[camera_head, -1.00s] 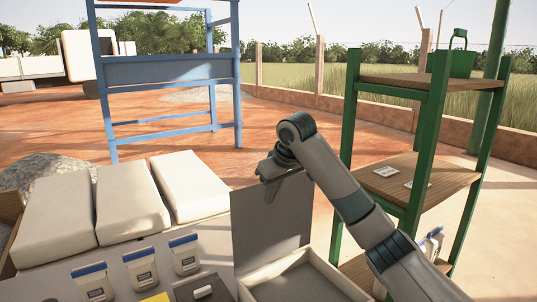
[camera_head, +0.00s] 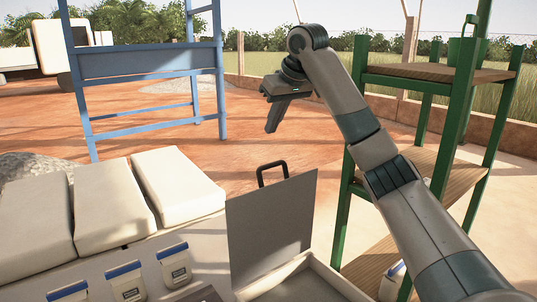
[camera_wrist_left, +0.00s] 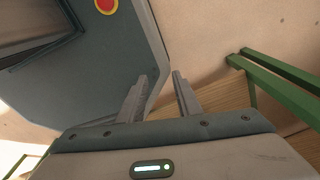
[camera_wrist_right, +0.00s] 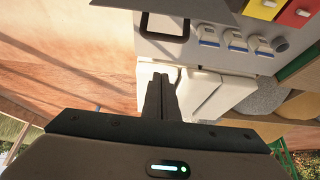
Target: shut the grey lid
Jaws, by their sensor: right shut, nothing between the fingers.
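The grey lid (camera_head: 268,232) stands upright, open, at the back of a shallow pale box (camera_head: 318,282) in the head view. A black handle (camera_head: 272,167) sticks up from its top edge. My right gripper (camera_head: 272,130) is shut and empty, above the lid and apart from it. Its closed fingers also show in the right wrist view (camera_wrist_right: 160,75). My left gripper (camera_wrist_left: 158,74) shows only in the left wrist view, with its fingers apart and nothing between them. The box's near part is cut off by the head view's lower edge.
Pale sacks (camera_head: 110,210) lie left of the lid, with blue-topped containers (camera_head: 174,266) in front. A green-framed shelf (camera_head: 355,200) stands close on the right, behind my right arm. A dark cabinet (camera_wrist_left: 90,60) with a red button (camera_wrist_left: 106,5) is near my left gripper.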

